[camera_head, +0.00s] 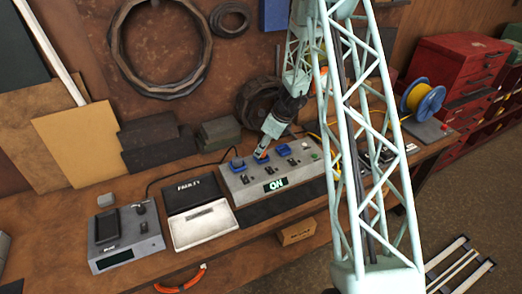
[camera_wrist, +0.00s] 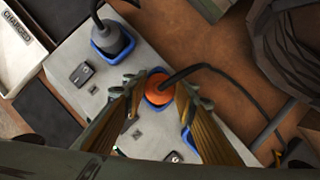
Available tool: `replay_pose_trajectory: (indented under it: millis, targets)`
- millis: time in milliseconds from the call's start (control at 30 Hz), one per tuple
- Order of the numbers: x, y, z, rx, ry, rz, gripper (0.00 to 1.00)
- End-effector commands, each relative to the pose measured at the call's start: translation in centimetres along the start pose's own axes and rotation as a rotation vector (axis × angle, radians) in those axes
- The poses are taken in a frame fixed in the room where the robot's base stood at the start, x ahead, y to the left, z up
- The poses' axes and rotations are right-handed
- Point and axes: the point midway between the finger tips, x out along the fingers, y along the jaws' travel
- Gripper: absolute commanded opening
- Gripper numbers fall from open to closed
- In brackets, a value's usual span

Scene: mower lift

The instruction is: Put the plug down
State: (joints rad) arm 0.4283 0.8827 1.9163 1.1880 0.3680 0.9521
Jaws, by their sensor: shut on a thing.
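My gripper (camera_wrist: 160,98) is shut on an orange plug (camera_wrist: 158,88) with a black cable running off to the right. The plug is over or in a blue-rimmed socket of the grey socket panel (camera_wrist: 75,50); I cannot tell if it is seated. In the head view, my gripper (camera_head: 262,154) is low over the panel (camera_head: 232,186), whose display (camera_head: 276,184) reads "ON", and mostly hides the plug. A dark plug (camera_wrist: 112,40) sits in another blue socket to the upper left.
Left of the panel lie a black tray (camera_head: 183,197) lettered "FAULTY" and a white tray (camera_head: 204,226). A grey device (camera_head: 128,240) stands further left. A wheel (camera_head: 254,100) stands behind the panel. A blue cable reel (camera_head: 424,98) is at right. Orange-handled pliers (camera_head: 184,281) are at the front.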

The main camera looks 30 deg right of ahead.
Motion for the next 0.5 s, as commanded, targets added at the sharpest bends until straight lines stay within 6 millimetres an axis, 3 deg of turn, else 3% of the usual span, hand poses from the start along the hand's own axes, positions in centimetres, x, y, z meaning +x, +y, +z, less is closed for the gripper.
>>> replay_pose_trajectory:
  millis: [400, 433, 500]
  targets:
    - [0.72, 0.0, -0.29, 0.0, 0.0, 0.0, 0.14]
    - [0.65, 0.01, -0.27, 0.0, 0.0, 0.0, 0.28]
    - [0.62, 0.01, -0.25, 0.0, 0.0, 0.0, 0.34]
